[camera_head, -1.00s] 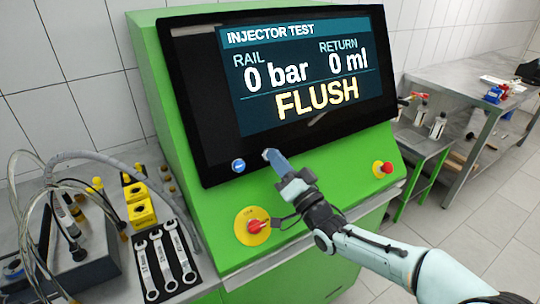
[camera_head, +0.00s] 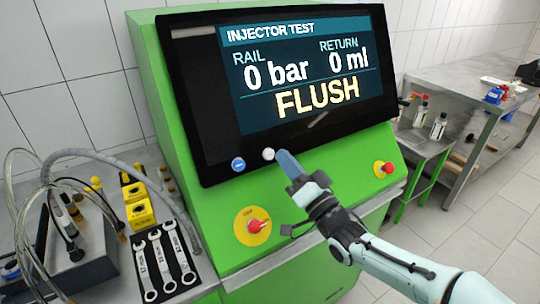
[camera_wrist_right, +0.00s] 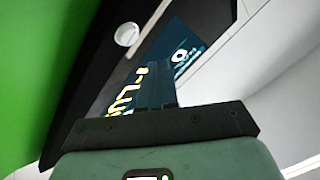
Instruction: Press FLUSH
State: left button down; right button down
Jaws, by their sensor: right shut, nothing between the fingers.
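The green test bench's screen (camera_head: 305,75) reads INJECTOR TEST, RAIL 0 bar, RETURN 0 ml, with FLUSH in yellow letters. Below it on the black bezel are a blue round button (camera_head: 238,164) and a white round button (camera_head: 268,154). My right gripper (camera_head: 284,157) is shut and empty, its blue-grey fingertips just right of the white button; contact cannot be told. In the right wrist view the white button (camera_wrist_right: 127,34) lies ahead and left of the shut fingers (camera_wrist_right: 158,75). My left gripper is not in view.
A red emergency knob on a yellow plate (camera_head: 253,227) and another red knob (camera_head: 384,168) sit on the green sloped panel. Wrenches (camera_head: 166,262), yellow blocks (camera_head: 139,205) and hoses lie at left. A metal table (camera_head: 470,85) stands at right.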

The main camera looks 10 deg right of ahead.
jog(key=shift+s+d+r, duration=0.2)
jog(key=shift+s+r, duration=0.05)
jog(key=shift+s, duration=0.25)
jog(key=shift+s+d+r, duration=0.15)
jog(key=shift+s+r, duration=0.05)
jog(key=shift+s, duration=0.25)
